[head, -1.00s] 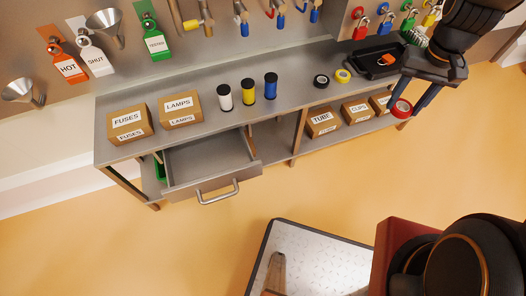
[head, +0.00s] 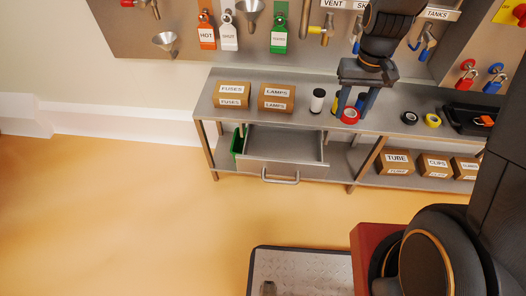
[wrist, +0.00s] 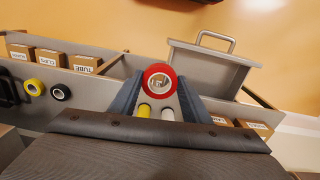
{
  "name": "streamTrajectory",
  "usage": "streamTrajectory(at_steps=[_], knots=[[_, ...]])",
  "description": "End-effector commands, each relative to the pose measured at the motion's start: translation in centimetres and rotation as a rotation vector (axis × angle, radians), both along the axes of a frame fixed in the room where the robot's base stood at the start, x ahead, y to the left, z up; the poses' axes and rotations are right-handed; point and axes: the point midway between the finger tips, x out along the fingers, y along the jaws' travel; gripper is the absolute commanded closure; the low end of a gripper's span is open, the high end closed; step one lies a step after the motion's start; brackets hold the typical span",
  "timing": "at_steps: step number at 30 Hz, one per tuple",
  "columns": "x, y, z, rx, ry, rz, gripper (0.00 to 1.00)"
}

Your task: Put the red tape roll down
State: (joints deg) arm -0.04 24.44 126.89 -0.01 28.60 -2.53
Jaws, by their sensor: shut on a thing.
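My gripper is shut on the roll. I cannot tell how high the roll is above the bench top.
The bench (head: 240,117) holds a FUSES box (head: 232,95), a LAMPS box (head: 276,98), a black roll (head: 409,118), a yellow roll (head: 432,120) and a black tray (head: 462,122). An open drawer (head: 283,150) juts out below. A panel with hanging tags stands behind.

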Motion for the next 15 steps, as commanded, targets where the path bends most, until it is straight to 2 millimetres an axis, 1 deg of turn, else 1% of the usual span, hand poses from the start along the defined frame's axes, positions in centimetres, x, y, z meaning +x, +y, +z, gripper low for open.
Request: streamTrajectory(at_steps=[2, 5, 9, 12, 15], knots=[[0.7, 1.0, -1.0, 0.000, -0.001, 0.082, 0.79], [1.7, 2.9, -2.4, 0.000, -0.001, 0.253, 0.79], [3.1, 6.3, -4.5, -0.001, -0.001, 0.557, 0.79], [3.8, 8.6, -5.7, -0.001, 0.000, 0.768, 0.79], [4.3, 10.6, -6.7, 0.000, 0.000, 0.947, 0.79]])
